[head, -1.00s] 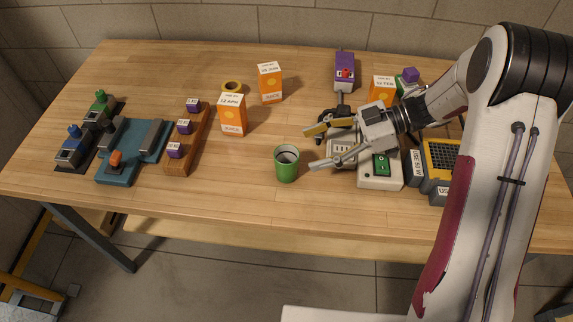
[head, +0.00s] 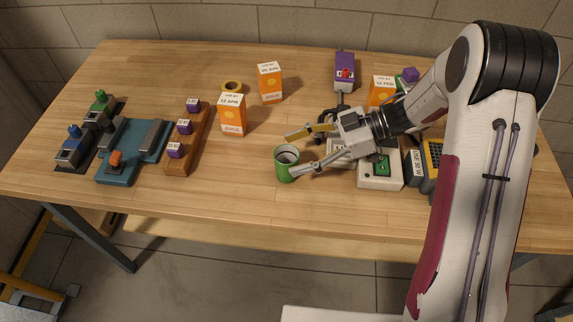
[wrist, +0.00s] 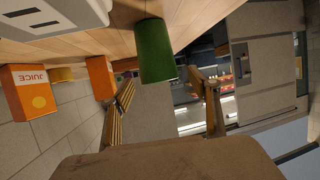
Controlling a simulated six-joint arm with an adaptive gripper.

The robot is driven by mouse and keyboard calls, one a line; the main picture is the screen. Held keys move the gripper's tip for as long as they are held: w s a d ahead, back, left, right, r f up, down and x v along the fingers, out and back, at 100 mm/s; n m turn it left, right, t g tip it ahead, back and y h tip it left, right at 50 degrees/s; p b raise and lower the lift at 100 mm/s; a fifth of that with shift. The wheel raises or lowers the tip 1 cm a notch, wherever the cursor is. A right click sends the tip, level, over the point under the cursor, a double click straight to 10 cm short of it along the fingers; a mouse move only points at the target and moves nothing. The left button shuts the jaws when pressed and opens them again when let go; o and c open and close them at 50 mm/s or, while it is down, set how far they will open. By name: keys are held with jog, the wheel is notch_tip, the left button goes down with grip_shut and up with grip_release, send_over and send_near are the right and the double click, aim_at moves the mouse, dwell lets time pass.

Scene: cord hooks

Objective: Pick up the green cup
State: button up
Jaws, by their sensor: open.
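The green cup (head: 286,165) stands upright on the wooden table, near the middle of its front part. It looks empty inside in the head view. My gripper (head: 290,153) is open, its fingers pointing left toward the cup. In the head view one fingertip is behind the cup and the other overlaps its front right side; I cannot tell if either touches. In the wrist view the green cup (wrist: 154,50) shows ahead, between and beyond the two open fingers (wrist: 166,88).
Orange juice cartons (head: 232,115) stand behind the cup. A white device with a green switch (head: 380,181) lies under my gripper at right. A wooden rack with purple blocks (head: 185,142) and a blue fixture (head: 131,150) are at left.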

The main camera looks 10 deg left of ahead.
aim_at(286, 156)
jog(key=shift+x, duration=1.55)
jog(key=c, duration=1.1)
